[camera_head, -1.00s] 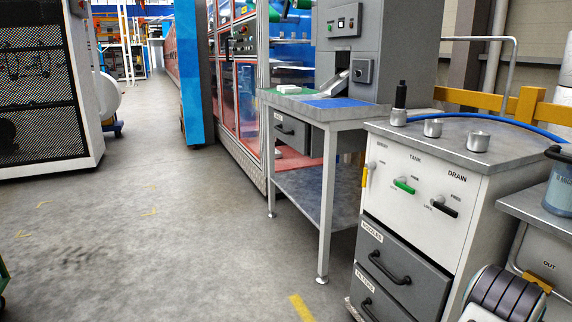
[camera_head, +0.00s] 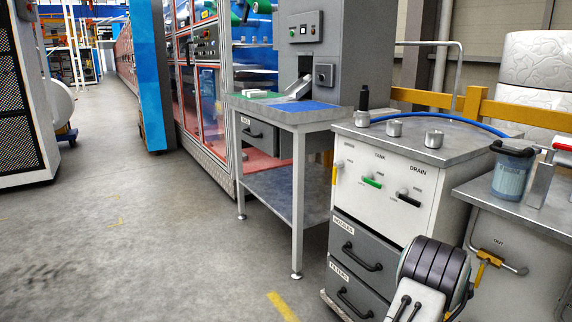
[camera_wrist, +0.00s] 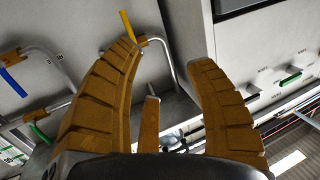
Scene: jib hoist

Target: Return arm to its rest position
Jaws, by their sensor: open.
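My arm (camera_head: 435,268), dark-banded with pale links, shows at the bottom right of the head view, in front of the white drain cabinet (camera_head: 385,180) and its drawers. My gripper (camera_wrist: 164,58) is seen only in the wrist view. Its two brown ribbed fingers stand wide apart with nothing held between them. Behind the fingers are grey surfaces with bent pipes and a yellow handle (camera_wrist: 128,26) close beyond the left fingertip. I cannot tell whether they touch.
A grey-topped counter with a blue container (camera_head: 512,170) and an outlet pipe (camera_head: 497,262) stands at the right, close to my arm. A workbench (camera_head: 292,115) stands left of the cabinet. The floor (camera_head: 130,240) at the left is open.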

